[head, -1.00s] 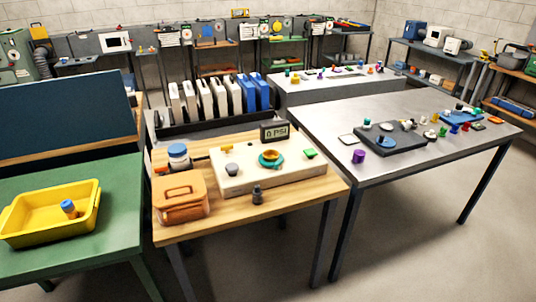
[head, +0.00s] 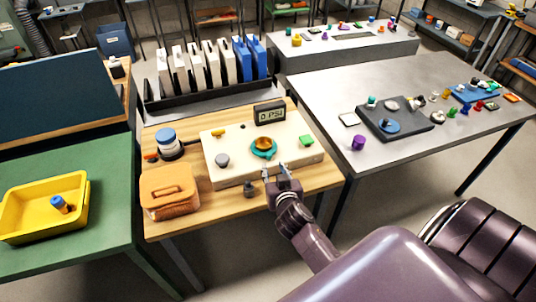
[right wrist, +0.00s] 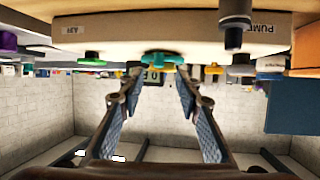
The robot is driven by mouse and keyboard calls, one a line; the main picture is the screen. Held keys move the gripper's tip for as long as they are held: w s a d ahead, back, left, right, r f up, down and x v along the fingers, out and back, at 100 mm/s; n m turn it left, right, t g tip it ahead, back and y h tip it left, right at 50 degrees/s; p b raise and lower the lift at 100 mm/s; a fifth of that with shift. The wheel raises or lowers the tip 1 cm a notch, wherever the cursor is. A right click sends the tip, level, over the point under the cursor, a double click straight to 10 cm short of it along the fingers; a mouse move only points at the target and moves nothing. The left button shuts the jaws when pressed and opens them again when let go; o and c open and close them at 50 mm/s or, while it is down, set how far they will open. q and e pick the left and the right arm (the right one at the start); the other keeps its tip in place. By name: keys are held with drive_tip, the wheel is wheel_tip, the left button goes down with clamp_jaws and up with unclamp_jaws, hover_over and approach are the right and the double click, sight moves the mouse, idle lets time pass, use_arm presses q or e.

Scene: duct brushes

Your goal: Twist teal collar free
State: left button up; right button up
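The teal collar (head: 263,151) sits around an orange-brown centre on the top of a cream panel box (head: 230,177). In the right wrist view, which is upside down, the teal collar (right wrist: 161,58) shows beyond and between my fingertips. My right gripper (head: 280,174) is open and empty, at the front edge of the cream box, short of the collar. Its two spread fingers also show in the right wrist view (right wrist: 159,90). A gauge (head: 269,113) reading "0 PSI" stands behind the collar. My left gripper is out of view.
The box also carries a grey knob (head: 222,160), a green knob (head: 306,140) and a yellow lever (head: 218,132). A dark fitting (head: 249,188) stands in front. A steel table (head: 350,90) stands right.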

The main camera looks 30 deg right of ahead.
sight(270, 157)
drive_tip(key=shift+p+x, duration=0.35)
drive_tip(key=shift+x, duration=3.55)
drive_tip(key=shift+s+d+f, duration=0.1)
drive_tip(key=shift+s+f, duration=0.05)
clamp_jaws()
